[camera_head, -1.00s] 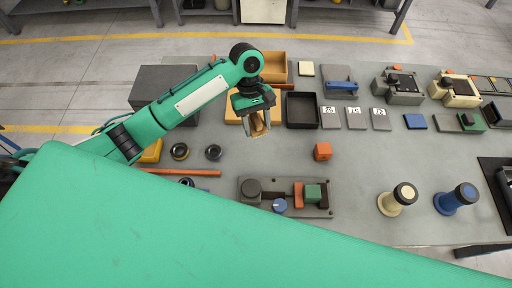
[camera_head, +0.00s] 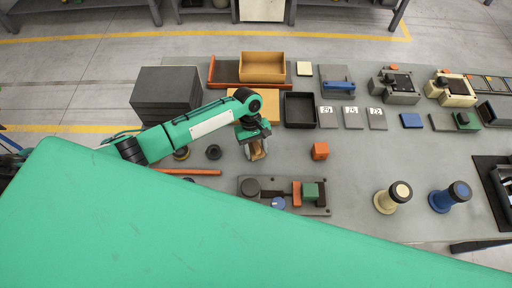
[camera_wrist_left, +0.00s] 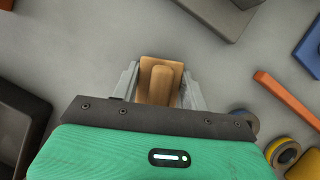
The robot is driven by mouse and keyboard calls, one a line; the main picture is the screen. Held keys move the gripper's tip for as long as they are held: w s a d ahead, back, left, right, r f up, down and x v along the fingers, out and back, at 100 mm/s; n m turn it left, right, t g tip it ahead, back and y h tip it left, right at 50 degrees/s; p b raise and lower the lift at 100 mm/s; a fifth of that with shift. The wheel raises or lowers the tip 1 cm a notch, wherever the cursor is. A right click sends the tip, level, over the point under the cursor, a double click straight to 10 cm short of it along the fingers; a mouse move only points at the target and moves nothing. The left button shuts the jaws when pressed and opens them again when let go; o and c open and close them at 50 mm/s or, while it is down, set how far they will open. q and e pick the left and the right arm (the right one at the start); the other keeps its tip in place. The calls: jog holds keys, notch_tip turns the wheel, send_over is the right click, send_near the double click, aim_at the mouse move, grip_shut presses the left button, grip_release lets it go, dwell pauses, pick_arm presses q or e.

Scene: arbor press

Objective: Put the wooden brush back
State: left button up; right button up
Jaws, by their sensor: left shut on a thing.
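My left gripper (camera_head: 257,153) is shut on the wooden brush (camera_wrist_left: 160,82), which shows tan between the two fingers in the left wrist view. In the head view the brush (camera_head: 255,150) is mostly hidden by the gripper. The gripper is over the grey table, left of the orange cube and in front of the black tray. I cannot tell whether the brush touches the table. My right gripper is not in view.
An orange cube (camera_head: 320,151) and a black tray (camera_head: 300,110) are near the gripper. A dark fixture board (camera_head: 254,203) with orange and green blocks lies in front. A wooden tray (camera_head: 263,66) and a dark block stack (camera_head: 165,91) stand behind.

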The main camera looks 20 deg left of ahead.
pick_arm(q)
jog(key=o, duration=1)
jog(key=shift+f, duration=0.1)
jog(key=shift+c, duration=0.2)
jog(key=b+v, duration=0.2)
jog(key=v, duration=1)
